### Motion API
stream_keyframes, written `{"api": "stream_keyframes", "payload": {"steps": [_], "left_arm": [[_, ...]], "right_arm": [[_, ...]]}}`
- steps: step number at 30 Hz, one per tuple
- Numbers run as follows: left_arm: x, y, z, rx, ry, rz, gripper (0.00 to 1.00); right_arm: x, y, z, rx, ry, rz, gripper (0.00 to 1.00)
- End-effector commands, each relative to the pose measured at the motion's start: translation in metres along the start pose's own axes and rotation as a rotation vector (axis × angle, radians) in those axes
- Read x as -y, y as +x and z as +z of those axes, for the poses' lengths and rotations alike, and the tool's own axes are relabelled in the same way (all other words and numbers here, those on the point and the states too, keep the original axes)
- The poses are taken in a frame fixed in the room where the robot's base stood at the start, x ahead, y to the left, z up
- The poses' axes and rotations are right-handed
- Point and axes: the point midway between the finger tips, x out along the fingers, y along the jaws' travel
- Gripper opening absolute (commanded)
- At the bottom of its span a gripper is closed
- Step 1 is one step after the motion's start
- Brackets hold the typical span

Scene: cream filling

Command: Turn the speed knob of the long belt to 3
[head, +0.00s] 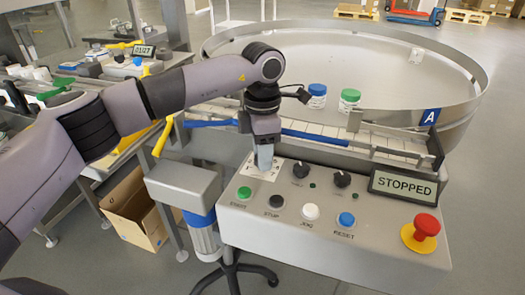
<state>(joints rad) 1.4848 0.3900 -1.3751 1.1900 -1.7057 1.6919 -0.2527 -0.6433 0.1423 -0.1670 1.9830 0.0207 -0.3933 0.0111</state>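A grey control box (330,245) stands in front of the round table. My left gripper (264,160) points down at a white marked plate (251,172) at the box's top left. Its fingers hide whatever is at the plate's middle, so a knob there cannot be seen. The fingers show edge-on, and I cannot tell whether they are open or shut. Two black knobs, one nearer (300,169) and one further right (342,179), are in plain view, clear of the gripper. Their markings are too small to read. My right gripper is not in view.
A display (403,188) reads STOPPED. Below are green (244,193), black (277,201), white (310,211) and blue (346,219) buttons and a red mushroom button (426,225). Blue-lidded (317,90) and green-lidded (350,96) jars stand on the round table (390,75).

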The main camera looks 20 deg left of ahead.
Motion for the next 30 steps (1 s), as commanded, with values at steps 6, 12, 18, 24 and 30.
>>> {"api": "stream_keyframes", "payload": {"steps": [6, 12, 18, 24, 30], "left_arm": [[0.000, -0.001, 0.000, 0.001, 0.001, 0.001, 0.65], [0.000, -0.003, 0.000, 0.001, 0.001, 0.001, 0.65], [-0.001, -0.030, 0.001, 0.004, 0.001, 0.003, 0.65], [0.000, -0.060, 0.001, 0.003, 0.001, 0.003, 0.65], [0.000, -0.072, 0.000, 0.001, 0.001, 0.001, 0.65]], "right_arm": [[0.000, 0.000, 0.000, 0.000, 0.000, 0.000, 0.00], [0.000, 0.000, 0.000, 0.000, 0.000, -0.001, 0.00], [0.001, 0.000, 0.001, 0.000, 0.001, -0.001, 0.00], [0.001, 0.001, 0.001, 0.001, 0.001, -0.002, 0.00], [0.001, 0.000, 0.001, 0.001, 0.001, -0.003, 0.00]]}}
